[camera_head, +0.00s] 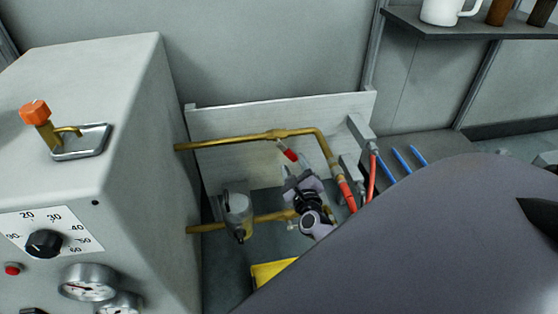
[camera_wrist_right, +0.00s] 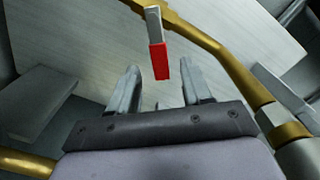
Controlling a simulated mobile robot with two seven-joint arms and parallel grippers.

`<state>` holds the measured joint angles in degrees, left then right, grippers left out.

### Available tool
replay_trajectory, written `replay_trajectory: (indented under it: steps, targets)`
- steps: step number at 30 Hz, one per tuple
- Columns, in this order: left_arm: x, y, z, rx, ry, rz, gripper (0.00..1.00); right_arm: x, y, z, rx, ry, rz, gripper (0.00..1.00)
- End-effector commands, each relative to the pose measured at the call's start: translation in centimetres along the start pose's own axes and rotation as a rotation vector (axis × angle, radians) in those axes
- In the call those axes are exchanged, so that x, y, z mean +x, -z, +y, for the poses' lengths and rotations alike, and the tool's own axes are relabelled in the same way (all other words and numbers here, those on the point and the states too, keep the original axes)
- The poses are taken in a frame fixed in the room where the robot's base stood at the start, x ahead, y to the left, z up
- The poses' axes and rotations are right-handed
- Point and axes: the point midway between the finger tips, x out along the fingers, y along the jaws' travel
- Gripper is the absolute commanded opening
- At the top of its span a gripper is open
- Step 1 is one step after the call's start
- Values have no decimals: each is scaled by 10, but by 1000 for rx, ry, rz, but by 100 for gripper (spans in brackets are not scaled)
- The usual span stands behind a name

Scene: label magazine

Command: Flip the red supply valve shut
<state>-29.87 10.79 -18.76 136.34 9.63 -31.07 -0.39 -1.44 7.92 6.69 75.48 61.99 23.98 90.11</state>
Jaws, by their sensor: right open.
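The red supply valve's lever, with a red grip (camera_head: 290,155) and a bare metal shank, hangs from the upper brass pipe (camera_head: 235,140) in front of a pale backing panel. My right gripper (camera_head: 293,172) is just below the lever, with its jaws open. In the right wrist view, the red grip (camera_wrist_right: 159,61) points down toward the gap between the two open fingers (camera_wrist_right: 158,74). I see no clear contact between fingers and grip. My left gripper is not in view.
A grey cabinet (camera_head: 110,185) with an orange-knobbed lever (camera_head: 35,112), dial and gauges stands at left. A grey metal fitting (camera_head: 238,212) sits on the lower brass pipe. Red and blue hoses (camera_head: 372,178) run at right. A yellow object (camera_head: 270,272) lies below. A shelf with a mug (camera_head: 440,11) is at upper right.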

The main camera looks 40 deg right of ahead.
Motion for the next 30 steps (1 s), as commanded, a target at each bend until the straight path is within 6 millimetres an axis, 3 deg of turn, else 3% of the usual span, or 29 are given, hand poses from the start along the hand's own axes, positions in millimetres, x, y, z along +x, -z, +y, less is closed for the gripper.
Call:
replay_trajectory:
  steps: [7, 19, 30]
  targets:
    - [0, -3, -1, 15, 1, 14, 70, 15, 6, 0, 46, 20, 9, 49]
    - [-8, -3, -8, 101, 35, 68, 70, 65, 7, 0, 42, 16, 8, 49]
    - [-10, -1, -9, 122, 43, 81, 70, 74, 6, -1, 41, 15, 8, 49]
